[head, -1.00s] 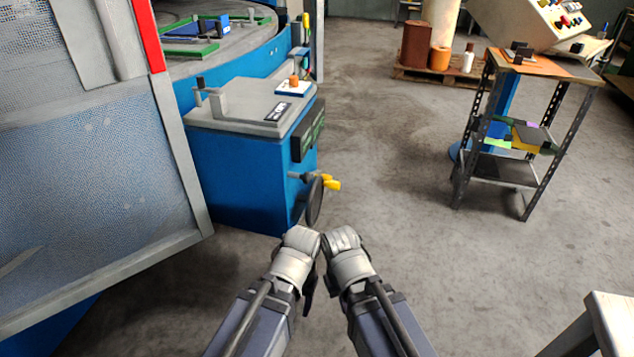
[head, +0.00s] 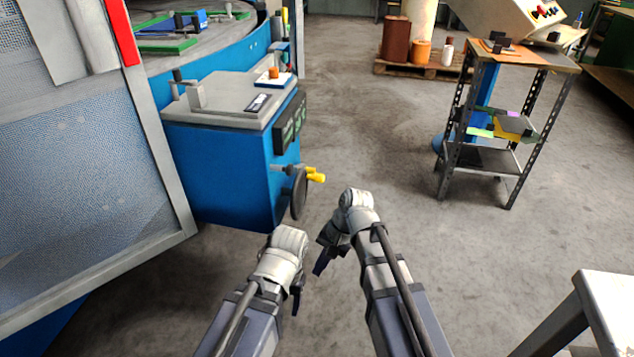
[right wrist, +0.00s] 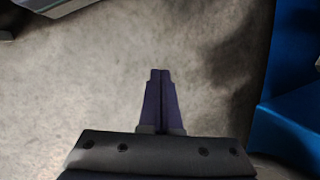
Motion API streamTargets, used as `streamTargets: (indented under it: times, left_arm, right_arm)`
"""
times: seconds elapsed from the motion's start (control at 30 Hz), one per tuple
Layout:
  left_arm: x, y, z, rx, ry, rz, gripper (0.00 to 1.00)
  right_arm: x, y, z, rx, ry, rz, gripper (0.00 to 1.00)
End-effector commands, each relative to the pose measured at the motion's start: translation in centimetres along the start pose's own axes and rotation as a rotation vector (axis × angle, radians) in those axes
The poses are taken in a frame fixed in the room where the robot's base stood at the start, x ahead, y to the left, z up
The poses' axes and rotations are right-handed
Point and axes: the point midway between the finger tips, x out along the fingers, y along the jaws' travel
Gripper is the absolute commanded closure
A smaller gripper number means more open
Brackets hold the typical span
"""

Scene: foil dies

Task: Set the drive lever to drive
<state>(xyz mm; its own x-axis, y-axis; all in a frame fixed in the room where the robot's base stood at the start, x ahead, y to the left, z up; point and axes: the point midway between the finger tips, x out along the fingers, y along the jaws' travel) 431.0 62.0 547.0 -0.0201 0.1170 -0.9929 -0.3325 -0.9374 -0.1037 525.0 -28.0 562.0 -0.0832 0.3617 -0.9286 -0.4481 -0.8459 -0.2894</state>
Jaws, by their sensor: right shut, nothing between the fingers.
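The blue machine cabinet (head: 220,165) stands left of centre with a grey top. A lever with a black grip (head: 178,76) stands upright at the back left of that top. A handwheel (head: 299,194) with a yellow handle (head: 316,176) sits on the cabinet's right side. I cannot tell for sure which is the drive lever. My right gripper (head: 320,266) hangs below and right of the handwheel, apart from it. In the right wrist view its fingers (right wrist: 160,73) are together and empty over bare floor. My left gripper (head: 297,300) is low in front, mostly hidden by its wrist.
A mesh guard panel (head: 80,150) closes off the left. A metal stand (head: 515,155) is at the right, and a pallet (head: 420,70) with cylinders lies behind. A pale table corner (head: 610,300) is at the lower right. The floor between is clear.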

Motion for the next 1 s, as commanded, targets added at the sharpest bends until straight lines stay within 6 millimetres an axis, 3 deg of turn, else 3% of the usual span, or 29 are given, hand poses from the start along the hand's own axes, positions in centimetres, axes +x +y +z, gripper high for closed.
streamTargets:
  times: [0.03,0.2,0.4,0.5,0.7,1.0]
  left_arm:
    - [0.8,0.1,-0.1,0.001,0.000,0.000,0.38]
    - [2.0,0.2,-0.1,0.003,0.001,0.001,0.38]
    - [3.0,0.3,-0.2,0.004,0.002,0.001,0.38]
    - [3.3,0.4,-0.2,0.005,0.002,0.001,0.38]
    - [3.6,0.4,-0.2,0.006,0.002,0.001,0.38]
    - [3.6,0.4,-0.2,0.006,0.002,0.001,0.38]
  right_arm:
    - [-0.2,-1.1,-2.7,0.128,-0.031,-0.077,1.00]
    - [-3.5,-3.8,-8.9,0.562,-0.192,-0.334,1.00]
    - [-8.7,-4.6,-15.5,0.950,-0.425,-0.557,1.00]
    - [-11.0,-4.4,-17.8,1.075,-0.526,-0.628,1.00]
    - [-13.7,-4.0,-20.0,1.198,-0.647,-0.696,1.00]
    - [-14.1,-3.9,-20.1,1.216,-0.666,-0.705,1.00]
